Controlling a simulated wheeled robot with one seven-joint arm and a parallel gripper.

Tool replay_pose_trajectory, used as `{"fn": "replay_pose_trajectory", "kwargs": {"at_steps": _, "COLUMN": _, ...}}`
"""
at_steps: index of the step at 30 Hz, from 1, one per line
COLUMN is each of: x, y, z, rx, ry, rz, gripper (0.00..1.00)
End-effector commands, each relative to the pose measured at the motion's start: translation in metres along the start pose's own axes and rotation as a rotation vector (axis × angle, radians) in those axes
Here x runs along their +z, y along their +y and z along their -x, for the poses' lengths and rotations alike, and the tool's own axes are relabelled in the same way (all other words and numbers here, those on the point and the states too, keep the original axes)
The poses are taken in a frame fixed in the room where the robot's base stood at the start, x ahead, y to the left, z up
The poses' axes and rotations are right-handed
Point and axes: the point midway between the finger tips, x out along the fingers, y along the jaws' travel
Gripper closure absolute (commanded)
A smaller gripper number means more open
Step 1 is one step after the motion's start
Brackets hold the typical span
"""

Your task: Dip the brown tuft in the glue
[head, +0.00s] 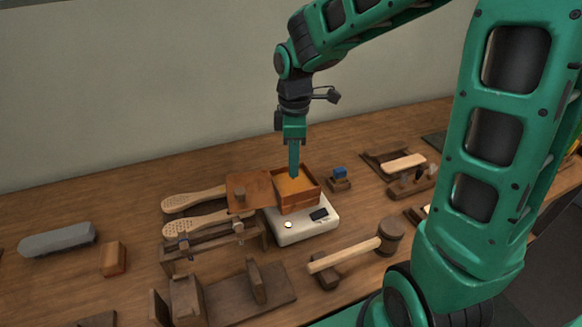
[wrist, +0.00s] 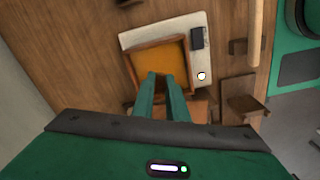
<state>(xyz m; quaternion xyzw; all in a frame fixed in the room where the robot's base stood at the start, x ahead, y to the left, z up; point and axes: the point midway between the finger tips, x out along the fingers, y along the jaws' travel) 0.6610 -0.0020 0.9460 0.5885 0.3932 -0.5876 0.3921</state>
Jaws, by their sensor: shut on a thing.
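A square brown open-topped box (head: 298,202) with an amber surface inside, which looks like the glue, stands on a white unit with a dark display (head: 302,227). The box also shows in the wrist view (wrist: 135,62), with its amber surface (wrist: 163,60). My gripper (head: 294,173) points straight down over the box, its fingertips at or just above the amber surface. In the wrist view my gripper (wrist: 162,76) has its two green fingers close together. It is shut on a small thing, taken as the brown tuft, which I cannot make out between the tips.
A brown lid with a knob (head: 246,191) is left of the box. Two pale perforated brush bodies (head: 195,200) lie further left. A small blue-topped block (head: 339,178) is close on the right. A mallet (head: 352,252) and a wooden stand (head: 210,246) lie in front.

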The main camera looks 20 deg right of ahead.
Motion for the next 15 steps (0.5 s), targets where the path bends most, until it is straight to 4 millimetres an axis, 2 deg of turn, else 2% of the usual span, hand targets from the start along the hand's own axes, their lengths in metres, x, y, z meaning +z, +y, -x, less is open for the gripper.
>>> {"fn": "replay_pose_trajectory", "kwargs": {"at_steps": 15, "x": -0.001, "y": 0.0, "z": 0.031, "rx": 0.001, "ry": 0.001, "rz": 0.001, "gripper": 1.0}}
